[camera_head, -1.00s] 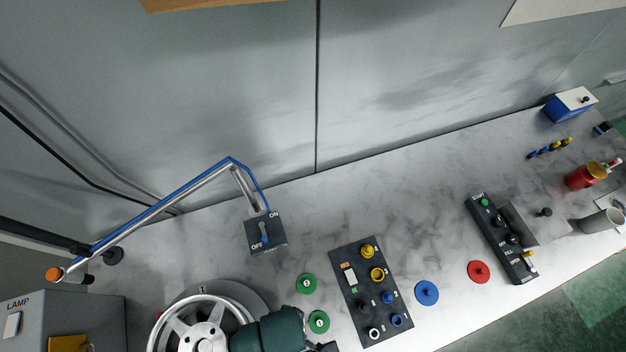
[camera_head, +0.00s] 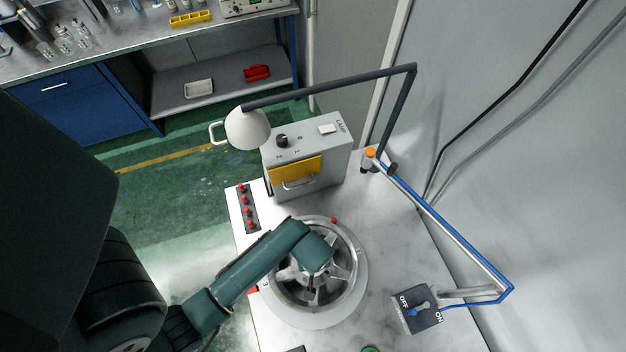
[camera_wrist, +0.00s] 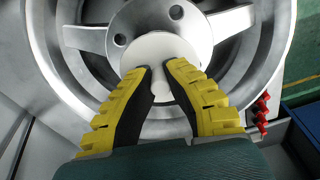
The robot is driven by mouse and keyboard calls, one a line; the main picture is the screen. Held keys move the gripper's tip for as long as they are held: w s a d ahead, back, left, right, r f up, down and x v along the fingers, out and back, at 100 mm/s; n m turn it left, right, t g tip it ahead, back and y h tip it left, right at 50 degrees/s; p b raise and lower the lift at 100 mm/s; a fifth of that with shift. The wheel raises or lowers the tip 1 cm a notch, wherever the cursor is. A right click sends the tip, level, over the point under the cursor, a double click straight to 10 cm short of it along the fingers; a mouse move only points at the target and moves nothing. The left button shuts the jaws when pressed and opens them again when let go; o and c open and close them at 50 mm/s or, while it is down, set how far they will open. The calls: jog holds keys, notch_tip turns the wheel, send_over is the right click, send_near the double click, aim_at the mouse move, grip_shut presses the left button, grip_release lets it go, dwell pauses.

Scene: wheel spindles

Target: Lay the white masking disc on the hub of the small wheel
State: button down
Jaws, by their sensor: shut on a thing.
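The white masking disc (camera_wrist: 158,48) is in the wrist view, in front of the wheel's round metal hub (camera_wrist: 142,14). It covers the middle and lower part of the hub, where bolt holes show around it. My gripper (camera_wrist: 159,76) is shut on the disc, with its yellow-and-black fingers at the disc's near side. I cannot tell whether the disc touches the hub. In the head view the spoked wheel (camera_head: 350,264) lies on a round pale base, and my gripper (camera_head: 311,288) is over its middle. The disc is hidden there by my arm. Only one wheel shows, so its relative size is unclear.
A grey lamp box (camera_head: 335,160) with a yellow drawer stands behind the wheel. A strip with red knobs (camera_head: 247,208) lies at the table's left edge. An ON/OFF switch box (camera_head: 417,309) is at front right. A jointed lamp arm (camera_head: 412,90) reaches overhead.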

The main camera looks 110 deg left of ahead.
jog(key=shift+f, duration=1.9)
jog(key=shift+f, duration=0.2)
jog(key=c, duration=1.2)
grip_release()
jog(key=shift+c, duration=0.2)
jog(key=r, duration=1.2)
jog(key=shift+w+d+r, duration=0.15)
jog(key=shift+d+r, duration=0.1)
jog(key=shift+d, duration=0.05)
